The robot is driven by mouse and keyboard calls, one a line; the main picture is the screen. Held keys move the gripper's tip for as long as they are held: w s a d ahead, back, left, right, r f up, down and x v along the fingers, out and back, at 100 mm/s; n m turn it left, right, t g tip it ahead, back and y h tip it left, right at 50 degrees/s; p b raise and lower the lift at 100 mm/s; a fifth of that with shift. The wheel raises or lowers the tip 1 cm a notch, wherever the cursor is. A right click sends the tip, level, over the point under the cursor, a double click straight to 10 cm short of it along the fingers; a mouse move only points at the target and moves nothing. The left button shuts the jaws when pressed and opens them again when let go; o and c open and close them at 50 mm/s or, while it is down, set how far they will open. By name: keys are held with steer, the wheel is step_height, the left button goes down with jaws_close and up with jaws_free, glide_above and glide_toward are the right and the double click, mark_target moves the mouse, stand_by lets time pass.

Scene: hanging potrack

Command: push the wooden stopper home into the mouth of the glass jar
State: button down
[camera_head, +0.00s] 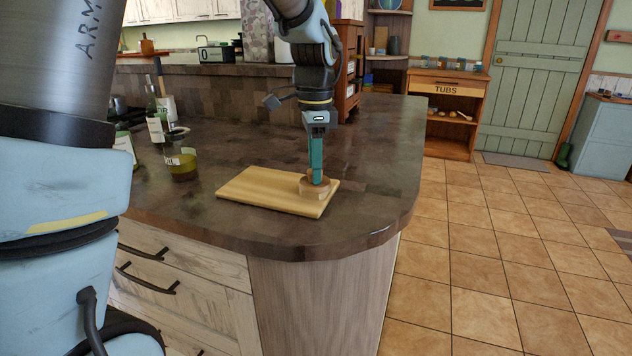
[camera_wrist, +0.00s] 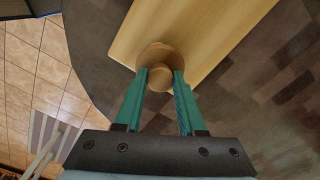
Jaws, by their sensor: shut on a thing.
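The wooden stopper (camera_head: 305,187) is a round brown piece with a knob, at the right end of the pale cutting board (camera_head: 250,191). My gripper (camera_head: 317,177) points straight down over it. In the wrist view, the stopper's disc (camera_wrist: 154,54) and knob lie between the teal fingertips (camera_wrist: 160,76), which are shut on the knob. I cannot tell whether the stopper touches the board or is just above it.
A labelled bottle (camera_head: 156,118) and other bottles stand behind and left of the jar. The dark counter (camera_head: 375,150) is clear right of the board and ends in a rounded edge near it. A raised ledge (camera_head: 220,105) runs behind.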

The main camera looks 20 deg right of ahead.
steer(key=shift+r+p, duration=0.75)
steer(key=shift+p, duration=0.05)
stand_by(0.5)
steer(key=shift+r+p, duration=1)
steer(key=shift+r, duration=0.1)
